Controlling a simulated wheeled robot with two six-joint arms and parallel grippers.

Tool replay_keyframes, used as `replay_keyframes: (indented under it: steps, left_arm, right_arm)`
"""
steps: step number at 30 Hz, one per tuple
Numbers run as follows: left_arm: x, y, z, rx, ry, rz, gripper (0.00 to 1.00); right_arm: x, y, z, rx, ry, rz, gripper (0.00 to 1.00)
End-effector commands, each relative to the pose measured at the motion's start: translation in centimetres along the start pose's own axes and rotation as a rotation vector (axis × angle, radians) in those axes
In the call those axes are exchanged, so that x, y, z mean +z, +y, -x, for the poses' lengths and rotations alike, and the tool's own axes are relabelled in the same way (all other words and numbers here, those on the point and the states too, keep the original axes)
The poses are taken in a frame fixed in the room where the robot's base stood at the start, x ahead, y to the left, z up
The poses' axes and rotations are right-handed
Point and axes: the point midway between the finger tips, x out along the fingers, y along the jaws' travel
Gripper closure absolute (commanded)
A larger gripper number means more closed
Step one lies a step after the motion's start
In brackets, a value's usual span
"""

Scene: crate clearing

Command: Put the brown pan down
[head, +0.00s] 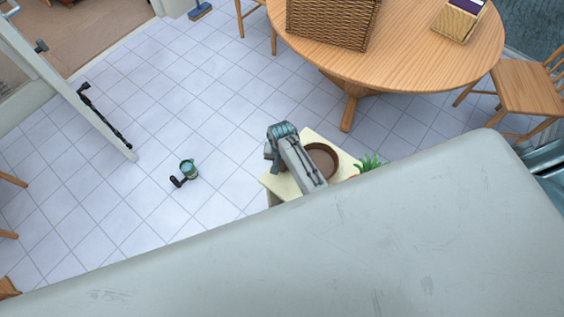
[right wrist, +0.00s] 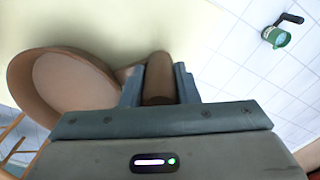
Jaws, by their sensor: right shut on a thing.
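The brown pan (head: 322,160) is over a small cream-topped surface (head: 312,135) in the head view, partly hidden by my right arm. My right gripper (head: 280,143) is at the pan's left side. In the right wrist view the gripper (right wrist: 158,88) is shut on the pan's brown handle (right wrist: 158,72). The pan's round bowl (right wrist: 75,88) shows to the left there, against the cream surface (right wrist: 150,20). I cannot tell whether the pan's base touches that surface. My left gripper is out of view.
A green-leaved thing (head: 369,162) with some orange is at the cream surface's right edge. A teal pot with a dark handle (head: 188,168) is on the tiled floor to the left. A round wooden table (head: 420,65) with a wicker basket (head: 328,22) stands behind.

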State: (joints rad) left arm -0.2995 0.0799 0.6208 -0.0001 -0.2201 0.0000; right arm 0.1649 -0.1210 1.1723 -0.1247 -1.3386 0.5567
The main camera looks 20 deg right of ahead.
Motion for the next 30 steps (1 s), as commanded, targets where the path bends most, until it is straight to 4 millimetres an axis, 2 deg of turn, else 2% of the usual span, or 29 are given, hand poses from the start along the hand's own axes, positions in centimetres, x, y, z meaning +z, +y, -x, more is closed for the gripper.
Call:
replay_keyframes:
  steps: [3, 15, 16, 18, 30]
  left_arm:
    - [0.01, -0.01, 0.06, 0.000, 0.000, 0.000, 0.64]
    - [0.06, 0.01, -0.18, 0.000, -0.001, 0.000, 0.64]
    - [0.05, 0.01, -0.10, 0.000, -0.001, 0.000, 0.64]
    - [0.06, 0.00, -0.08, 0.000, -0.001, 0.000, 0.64]
    - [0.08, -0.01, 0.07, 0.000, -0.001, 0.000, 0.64]
  right_arm:
    - [0.01, 0.02, -0.99, 0.000, 0.000, 0.000, 1.00]
    - [0.01, 0.02, -1.51, 0.000, 0.000, -0.001, 1.00]
    - [0.02, 0.02, -1.41, 0.000, 0.000, -0.001, 0.66]
    - [0.03, 0.02, -1.39, 0.000, 0.000, -0.001, 0.53]
    - [0.01, -0.01, -0.78, -0.001, 0.001, -0.001, 0.50]
